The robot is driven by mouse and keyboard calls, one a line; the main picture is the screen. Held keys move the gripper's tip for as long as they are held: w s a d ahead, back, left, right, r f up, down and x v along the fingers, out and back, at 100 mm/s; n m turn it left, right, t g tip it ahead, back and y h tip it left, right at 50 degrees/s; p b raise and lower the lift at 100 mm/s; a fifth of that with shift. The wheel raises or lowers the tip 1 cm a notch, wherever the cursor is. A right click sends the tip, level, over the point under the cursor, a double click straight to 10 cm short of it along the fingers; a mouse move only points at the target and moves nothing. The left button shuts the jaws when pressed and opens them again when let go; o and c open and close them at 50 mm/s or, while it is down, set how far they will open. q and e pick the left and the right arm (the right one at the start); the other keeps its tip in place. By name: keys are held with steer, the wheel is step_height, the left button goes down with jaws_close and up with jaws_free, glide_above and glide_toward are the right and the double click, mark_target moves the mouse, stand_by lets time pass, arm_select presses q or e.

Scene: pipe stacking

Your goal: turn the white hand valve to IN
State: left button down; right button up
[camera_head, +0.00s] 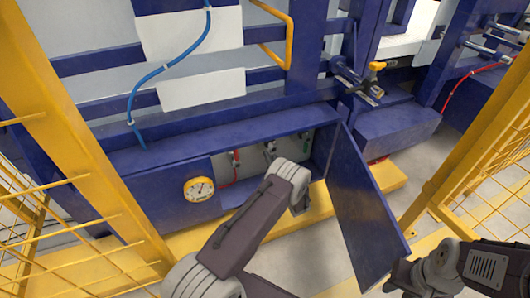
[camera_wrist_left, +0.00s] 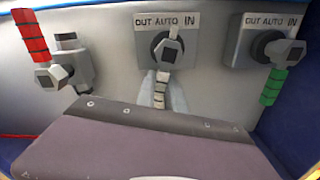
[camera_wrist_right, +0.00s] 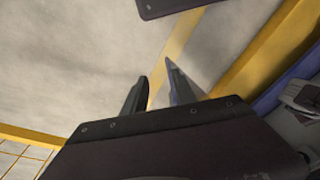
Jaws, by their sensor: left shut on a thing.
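The white hand valve (camera_wrist_left: 167,47) is in the middle of the left wrist view, under a plate reading OUT, AUTO, IN. Its handle points down in the picture, away from the plate's lettering. My left gripper (camera_wrist_left: 164,92) is shut on this handle, with a grey finger on each side of it. In the head view my left arm reaches into the open blue cabinet, and its own links hide the fingers. My right gripper (camera_wrist_right: 155,86) is open and empty above the floor, away from the cabinet.
A red-handled valve (camera_wrist_left: 47,58) stands left of the white one, and a green-handled valve (camera_wrist_left: 278,67) stands right, under its own OUT AUTO IN plate. The open blue cabinet door (camera_head: 362,208) and a round gauge (camera_head: 199,189) flank my left arm. Yellow fencing (camera_head: 75,130) stands close by.

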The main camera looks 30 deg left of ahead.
arm_select(q)
steer(key=shift+s+a+r+m+p, duration=0.15)
steer(key=shift+s+m+p, duration=0.1)
steer(key=shift+m+p, duration=0.4)
steer(key=shift+s+a+r+m+p, duration=0.15)
steer(key=shift+m+p, duration=0.25)
steer(key=shift+m, duration=0.55)
steer(key=shift+s+a+r+m+p, duration=0.1)
steer(key=shift+s+a+m+p, duration=0.15)
steer(key=shift+m+p, duration=0.4)
steer(key=shift+s+m, duration=0.1)
steer(key=shift+m, duration=0.25)
steer(key=c, duration=1.4)
jaws_free()
steer(key=shift+c, duration=0.2)
steer(key=p+v, duration=0.4)
steer(key=v, duration=0.5)
steer(key=shift+d, duration=0.1)
